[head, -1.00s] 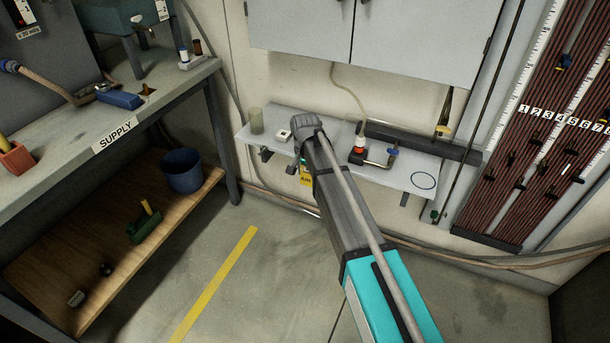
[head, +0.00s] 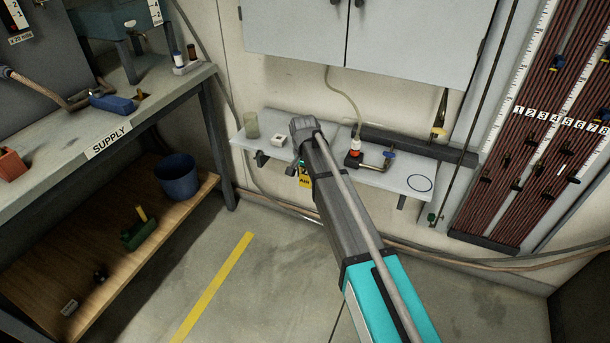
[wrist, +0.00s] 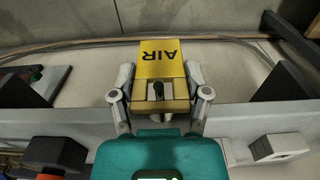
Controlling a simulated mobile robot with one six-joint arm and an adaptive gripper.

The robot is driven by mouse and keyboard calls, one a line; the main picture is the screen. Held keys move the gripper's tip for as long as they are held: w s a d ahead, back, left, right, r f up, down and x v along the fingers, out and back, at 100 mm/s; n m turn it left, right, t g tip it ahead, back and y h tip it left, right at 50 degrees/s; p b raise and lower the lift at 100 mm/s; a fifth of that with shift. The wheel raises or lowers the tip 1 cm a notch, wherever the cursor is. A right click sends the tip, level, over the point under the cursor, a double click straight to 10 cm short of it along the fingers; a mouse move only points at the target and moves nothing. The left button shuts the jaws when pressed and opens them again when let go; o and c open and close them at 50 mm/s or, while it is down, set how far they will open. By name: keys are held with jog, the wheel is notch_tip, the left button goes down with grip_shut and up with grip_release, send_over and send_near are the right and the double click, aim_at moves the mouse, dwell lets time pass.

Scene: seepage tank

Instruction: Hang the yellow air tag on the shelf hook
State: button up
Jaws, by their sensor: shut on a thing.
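The yellow tag (head: 305,182), marked AIR, hangs below my gripper at the front edge of the pale wall shelf (head: 395,178). In the wrist view the tag (wrist: 160,60) is held between the two fingers of my gripper (wrist: 160,95), which are shut on its sides. A dark peg, seemingly the shelf hook (wrist: 158,91), shows in the tag's opening. I cannot tell whether it passes through the opening or stands behind it. In the head view my gripper (head: 302,166) is partly hidden by my wrist, and the hook cannot be made out.
The shelf carries a cup (head: 251,124), a small white block (head: 278,140) and a pipe with a blue valve (head: 389,155). A cabinet (head: 420,40) hangs above. The supply bench (head: 165,100) stands left. The floor (head: 265,290) below is open.

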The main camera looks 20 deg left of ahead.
dwell(0.4)
jog(key=o, duration=0.9)
